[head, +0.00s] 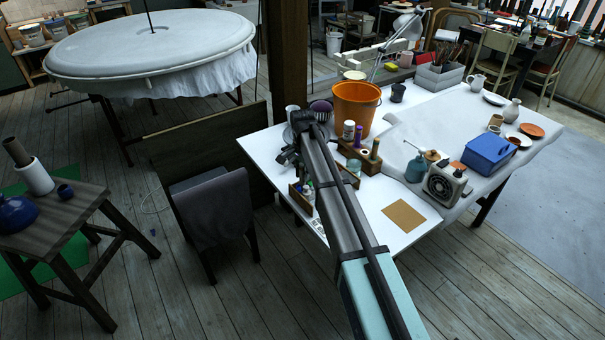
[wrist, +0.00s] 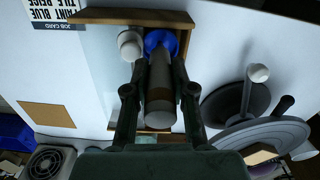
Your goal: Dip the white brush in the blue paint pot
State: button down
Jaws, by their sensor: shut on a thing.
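The brush points away from the camera, over the open wooden tray (wrist: 115,16). The blue paint pot (wrist: 152,36) shows as a blue round shape around the brush's far end. I cannot tell whether the tip is inside it or above it.
A white round pot (wrist: 130,44) stands left of the blue one. Dark discs with upright rods (wrist: 248,90) lie close on the right. In the head view an orange bucket (head: 356,105) and a wooden stand with spools (head: 362,152) are near my arm. The table around the brown card (head: 404,215) is clear.

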jog(key=shift+r, duration=0.1)
dwell(0.3)
jog(key=shift+r+p, duration=1.9)
jog(key=shift+r, duration=1.55)
